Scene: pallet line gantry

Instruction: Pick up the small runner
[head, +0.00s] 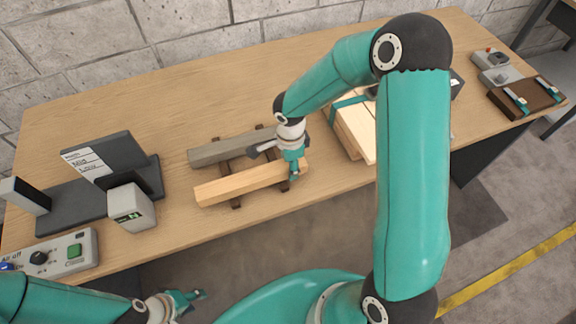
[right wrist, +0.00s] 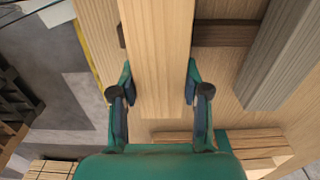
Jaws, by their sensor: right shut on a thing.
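Two wooden bars lie side by side across two dark cross-pieces (head: 236,202) on the table: a pale bar (head: 232,186) nearer the front edge and a grey bar (head: 215,153) behind it. I cannot tell by name which is the small runner. My right gripper (head: 277,163) is at the pale bar's right end, shut on it. In the right wrist view, the fingers (right wrist: 160,75) stand on either side of the pale bar (right wrist: 158,35), with the grey bar (right wrist: 275,55) apart to the right. My left gripper (head: 190,300) is low in the head view, away from the bars; its opening is unclear.
A dark stand with a label card (head: 88,163) and a small grey device (head: 131,208) stand left, near a button box (head: 55,255). Strapped pale boards (head: 355,128) lie right of the bars, partly behind my arm.

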